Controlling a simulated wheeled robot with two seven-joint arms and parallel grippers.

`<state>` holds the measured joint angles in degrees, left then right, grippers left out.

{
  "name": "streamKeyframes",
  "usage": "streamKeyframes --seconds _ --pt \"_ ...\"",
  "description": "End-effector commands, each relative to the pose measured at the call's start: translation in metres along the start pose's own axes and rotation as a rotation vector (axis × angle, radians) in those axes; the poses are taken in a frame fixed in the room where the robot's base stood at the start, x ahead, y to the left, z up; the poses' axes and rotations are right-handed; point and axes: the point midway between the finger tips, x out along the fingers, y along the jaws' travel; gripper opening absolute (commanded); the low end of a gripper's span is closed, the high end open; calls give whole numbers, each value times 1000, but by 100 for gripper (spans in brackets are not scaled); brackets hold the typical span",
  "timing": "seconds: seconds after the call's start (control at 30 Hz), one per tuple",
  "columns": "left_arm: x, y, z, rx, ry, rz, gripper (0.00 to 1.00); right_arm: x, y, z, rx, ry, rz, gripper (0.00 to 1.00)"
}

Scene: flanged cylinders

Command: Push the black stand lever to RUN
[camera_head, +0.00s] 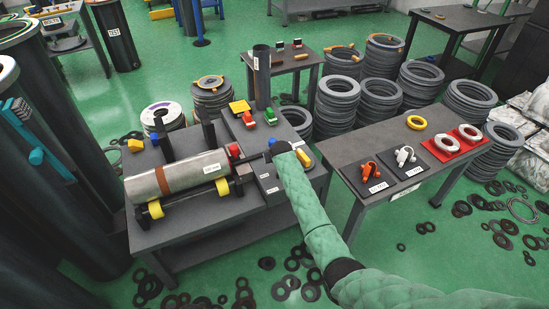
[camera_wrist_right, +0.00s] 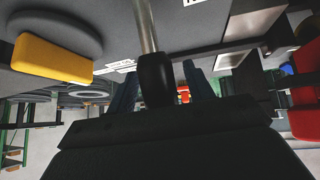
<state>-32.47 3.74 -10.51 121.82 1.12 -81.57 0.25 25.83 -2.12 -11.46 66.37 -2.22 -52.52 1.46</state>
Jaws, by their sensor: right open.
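In the right wrist view, a lever with a metal rod and a black knob (camera_wrist_right: 155,78) comes down from the top of the picture. My right gripper (camera_wrist_right: 166,84) is open, with a dark blue finger on each side of the knob; whether either touches it I cannot tell. In the head view, my green-sleeved right arm reaches to the grey control box (camera_head: 268,181) at the right end of the stand table, and my right gripper (camera_head: 279,149) hides the lever there. The lever's label text is not readable. My left gripper is not in view.
A metal cylinder (camera_head: 195,175) with a brown band lies on yellow rollers on the stand. A yellow block (camera_wrist_right: 52,58) is left of the lever in the wrist view. A side table (camera_head: 360,150) holds orange, white and red parts. Stacks of grey rings (camera_head: 337,100) stand behind.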

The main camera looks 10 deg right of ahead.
Motion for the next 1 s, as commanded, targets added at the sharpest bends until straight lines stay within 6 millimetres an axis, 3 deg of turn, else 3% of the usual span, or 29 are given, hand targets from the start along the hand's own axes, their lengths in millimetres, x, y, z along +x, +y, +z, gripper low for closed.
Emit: streamKeyframes --seconds 0.2,0.5,1.0 --pt "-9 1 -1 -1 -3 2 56 -25 0 1 0 2 0 52" --pt "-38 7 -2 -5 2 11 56 -62 0 1 -1 1 0 52" --pt "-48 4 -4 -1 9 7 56 -72 0 0 -1 0 0 52"
